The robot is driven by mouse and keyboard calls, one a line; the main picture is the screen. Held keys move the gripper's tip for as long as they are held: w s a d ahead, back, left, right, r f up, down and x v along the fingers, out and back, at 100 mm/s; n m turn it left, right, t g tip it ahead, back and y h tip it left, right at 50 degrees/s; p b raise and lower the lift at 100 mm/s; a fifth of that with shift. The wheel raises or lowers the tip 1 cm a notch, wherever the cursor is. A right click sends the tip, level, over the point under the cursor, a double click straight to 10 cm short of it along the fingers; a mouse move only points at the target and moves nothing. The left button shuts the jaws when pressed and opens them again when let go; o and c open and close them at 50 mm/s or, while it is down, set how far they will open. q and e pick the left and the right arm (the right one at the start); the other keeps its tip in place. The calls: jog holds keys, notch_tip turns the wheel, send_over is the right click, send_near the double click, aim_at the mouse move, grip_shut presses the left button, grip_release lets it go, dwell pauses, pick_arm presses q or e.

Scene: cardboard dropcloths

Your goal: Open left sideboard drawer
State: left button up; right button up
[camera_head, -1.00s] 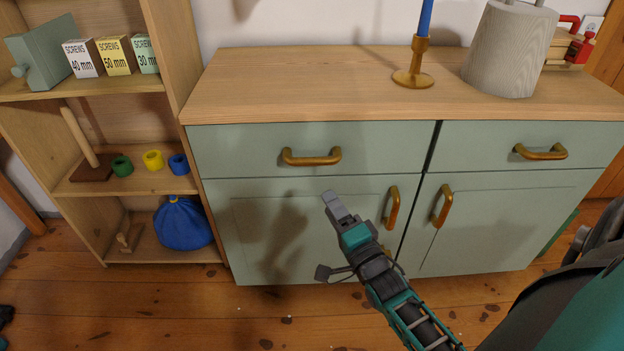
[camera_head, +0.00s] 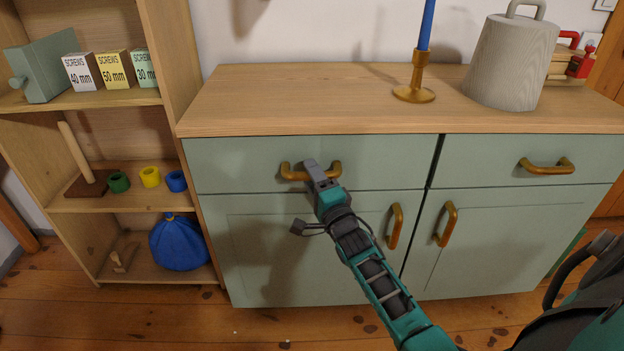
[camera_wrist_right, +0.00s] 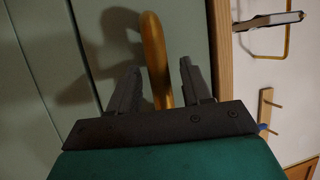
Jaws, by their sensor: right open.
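The left sideboard drawer (camera_head: 240,167) is a pale green front, closed, under the wooden top. Its brass bar handle (camera_head: 290,173) is partly hidden behind my right gripper (camera_head: 311,168) in the head view. In the right wrist view, the handle (camera_wrist_right: 155,58) lies between the two open fingers of my right gripper (camera_wrist_right: 156,82), with a gap visible on either side. Whether either finger touches the handle I cannot tell. My left gripper is not in view.
A right drawer (camera_head: 495,160) and two doors with brass handles are closed. On top stand a candle holder (camera_head: 415,92) and a grey bell-shaped object (camera_head: 510,65). An open shelf (camera_head: 110,203) with several items adjoins the sideboard's left side.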

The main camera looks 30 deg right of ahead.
jog(key=shift+w, duration=0.3)
jog(key=shift+c, duration=0.4)
grip_shut()
